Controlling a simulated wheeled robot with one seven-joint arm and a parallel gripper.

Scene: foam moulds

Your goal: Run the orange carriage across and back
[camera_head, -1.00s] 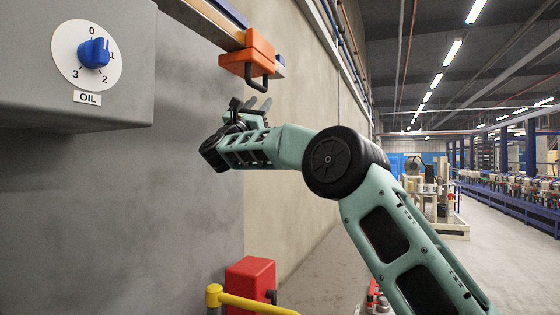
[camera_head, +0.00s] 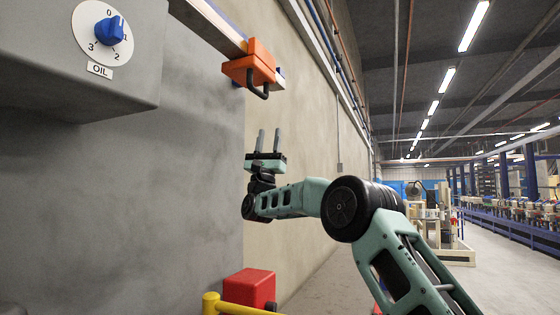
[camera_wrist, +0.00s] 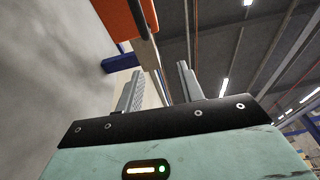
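The orange carriage (camera_head: 248,66) sits on the rail (camera_head: 212,28) on the wall, close to the rail's far right end. A dark loop handle (camera_head: 258,90) hangs under the carriage. My gripper (camera_head: 269,130) is below the handle, apart from it, with its two fingers pointing up. The fingers stand apart with nothing between them. In the wrist view, my gripper (camera_wrist: 158,75) also shows open and empty, and part of the orange carriage (camera_wrist: 118,17) is at the top left.
A grey box with a blue dial (camera_head: 110,30) and an OIL label (camera_head: 100,70) juts out at the upper left. A red box (camera_head: 250,288) and a yellow rail (camera_head: 228,306) are low in front. A blue bracket (camera_wrist: 120,62) shows near the carriage. The air around my gripper is clear.

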